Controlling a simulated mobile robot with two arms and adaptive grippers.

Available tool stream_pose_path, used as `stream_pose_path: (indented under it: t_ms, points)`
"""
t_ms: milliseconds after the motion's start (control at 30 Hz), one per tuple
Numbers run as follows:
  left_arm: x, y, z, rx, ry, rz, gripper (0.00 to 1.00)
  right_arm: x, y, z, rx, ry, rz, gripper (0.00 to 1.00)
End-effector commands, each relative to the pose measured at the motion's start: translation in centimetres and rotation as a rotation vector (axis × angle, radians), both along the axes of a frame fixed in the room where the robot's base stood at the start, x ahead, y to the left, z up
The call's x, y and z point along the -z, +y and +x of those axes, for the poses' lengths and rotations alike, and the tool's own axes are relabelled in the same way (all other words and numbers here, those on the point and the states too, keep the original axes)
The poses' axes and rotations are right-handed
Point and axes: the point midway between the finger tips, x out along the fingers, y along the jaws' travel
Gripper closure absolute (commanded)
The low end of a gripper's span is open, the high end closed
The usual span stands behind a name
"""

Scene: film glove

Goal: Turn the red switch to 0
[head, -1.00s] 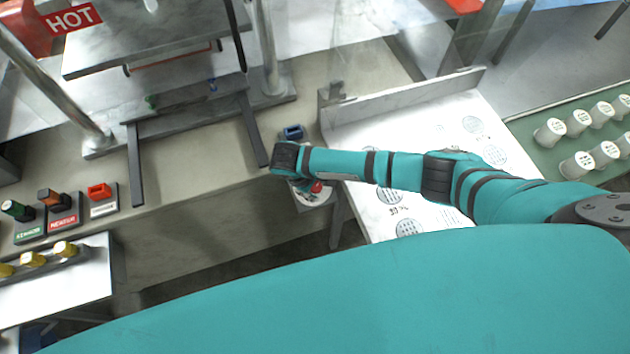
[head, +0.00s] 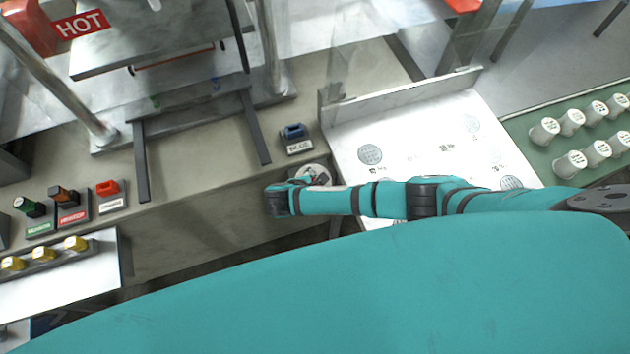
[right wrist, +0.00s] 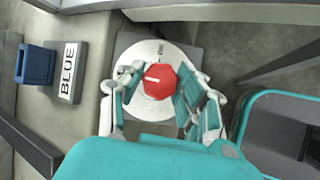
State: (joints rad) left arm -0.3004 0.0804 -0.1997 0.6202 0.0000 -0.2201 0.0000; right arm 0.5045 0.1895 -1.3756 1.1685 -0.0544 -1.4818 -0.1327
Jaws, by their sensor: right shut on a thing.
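The red switch (right wrist: 158,80) is a faceted red knob with a short white mark, on a round white dial plate (right wrist: 140,50). In the right wrist view the mark lies roughly crosswise, its end toward the left. Small lettering on the plate's upper edge is too small to read. My right gripper (right wrist: 157,90) has its fingers on both sides of the knob, shut on it. In the head view the plate (head: 318,170) shows just beyond my right wrist, and the knob is mostly hidden. My left gripper is not in view.
A blue switch labelled BLUE (right wrist: 36,66) sits left of the dial; it also shows in the head view (head: 293,131). A press marked HOT (head: 150,50) stands behind. A white printed board (head: 420,130) lies right.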

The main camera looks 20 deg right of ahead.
Motion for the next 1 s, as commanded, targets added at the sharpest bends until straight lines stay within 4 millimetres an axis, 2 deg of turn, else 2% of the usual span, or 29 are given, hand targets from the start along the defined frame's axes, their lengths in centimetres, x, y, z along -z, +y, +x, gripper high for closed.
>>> stream_pose_path:
  t_ms: [300,733,767,933,1000]
  points:
    - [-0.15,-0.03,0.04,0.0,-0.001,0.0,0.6,-0.06,0.08,0.06,-0.073,-0.004,-0.04,0.97]
    - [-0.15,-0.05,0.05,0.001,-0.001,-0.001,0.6,-0.05,0.07,0.06,-0.081,-0.004,-0.044,0.97]
    - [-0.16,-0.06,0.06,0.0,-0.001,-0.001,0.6,-0.05,0.07,0.06,-0.081,-0.004,-0.044,0.64]
    - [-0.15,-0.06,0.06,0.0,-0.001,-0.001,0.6,-0.03,0.06,0.03,-0.08,-0.003,-0.044,0.42]
    - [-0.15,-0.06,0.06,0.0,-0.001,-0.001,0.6,-0.02,0.05,0.02,-0.079,-0.002,-0.043,0.41]
